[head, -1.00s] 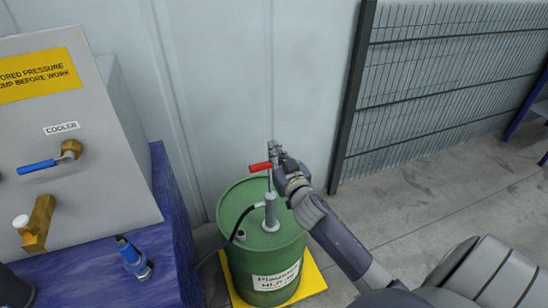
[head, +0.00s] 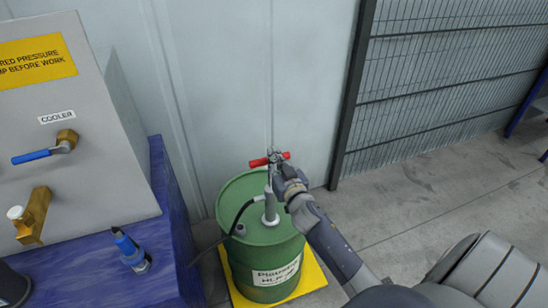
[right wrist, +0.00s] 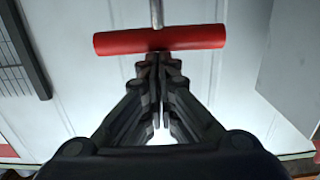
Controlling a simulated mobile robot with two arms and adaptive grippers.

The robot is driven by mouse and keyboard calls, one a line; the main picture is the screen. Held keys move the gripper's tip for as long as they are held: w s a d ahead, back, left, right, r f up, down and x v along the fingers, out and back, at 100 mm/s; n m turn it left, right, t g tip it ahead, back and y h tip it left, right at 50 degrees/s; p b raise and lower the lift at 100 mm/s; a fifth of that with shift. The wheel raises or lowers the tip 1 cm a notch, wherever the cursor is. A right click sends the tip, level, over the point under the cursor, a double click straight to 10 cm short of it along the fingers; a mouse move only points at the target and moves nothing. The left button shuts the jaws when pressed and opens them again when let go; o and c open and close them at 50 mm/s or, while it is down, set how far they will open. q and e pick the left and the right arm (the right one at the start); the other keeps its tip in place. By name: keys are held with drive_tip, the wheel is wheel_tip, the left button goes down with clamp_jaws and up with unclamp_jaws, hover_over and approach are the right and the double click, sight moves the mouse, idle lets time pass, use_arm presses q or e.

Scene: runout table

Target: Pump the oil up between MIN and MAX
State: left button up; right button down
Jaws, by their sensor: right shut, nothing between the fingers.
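The green oil drum (head: 245,262) stands upright with a hand pump (head: 271,215) on its top. The pump's red T-handle (head: 258,162) sits on a thin rod above the pump body. My right gripper (head: 275,157) is at the handle, covering its middle. In the right wrist view the red handle (right wrist: 120,42) crosses just beyond the fingertips of my right gripper (right wrist: 160,58), which are together and empty. Whether they touch the handle I cannot tell. My left gripper is not in view. No MIN or MAX marks are visible.
A black hose (head: 242,212) runs from the pump to the left. The drum stands on a yellow base (head: 312,279). A grey unit (head: 97,150) with a blue-handled cooler valve (head: 40,156) stands left on a blue bench (head: 80,270). A mesh fence (head: 440,90) stands right.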

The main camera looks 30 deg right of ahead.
sight(271, 172)
wheel_tip(271, 172, down, 8)
drive_tip(key=b, duration=0.5)
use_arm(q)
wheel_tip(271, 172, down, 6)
use_arm(e)
drive_tip(key=shift+r, duration=0.15)
use_arm(q)
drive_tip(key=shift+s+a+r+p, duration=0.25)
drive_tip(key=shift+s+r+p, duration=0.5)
drive_tip(key=shift+p, duration=0.05)
use_arm(e)
drive_tip(key=s+a+r, duration=0.2)
drive_tip(key=s+r, duration=0.2)
drive_tip(key=s, duration=0.6)
drive_tip(key=shift+s+a+r, duration=0.25)
drive_tip(key=shift+r, duration=0.05)
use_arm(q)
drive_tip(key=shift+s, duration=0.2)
